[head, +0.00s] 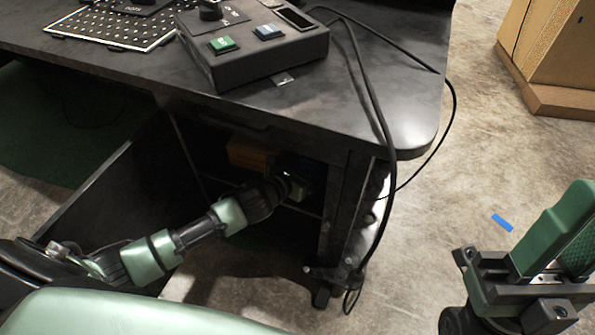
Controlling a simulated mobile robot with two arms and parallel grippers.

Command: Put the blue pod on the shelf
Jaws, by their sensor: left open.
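My left gripper (298,182) is inside the dark open compartment under the desk, at the end of my left arm reaching in from the lower left. Its jaws are open, but they are small and in shadow. A thin pale edge that looks like the shelf (305,213) runs just below it. I cannot make out a blue pod; the compartment is dark and partly hidden by my arm.
An orange-brown box (250,155) sits in the compartment, left of the gripper. The dark desk (405,115) carries a button console (262,68) and a perforated board (115,28). Black cables hang over its right end. A flat blue strip (502,223) lies on the floor near a wooden crate (555,55).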

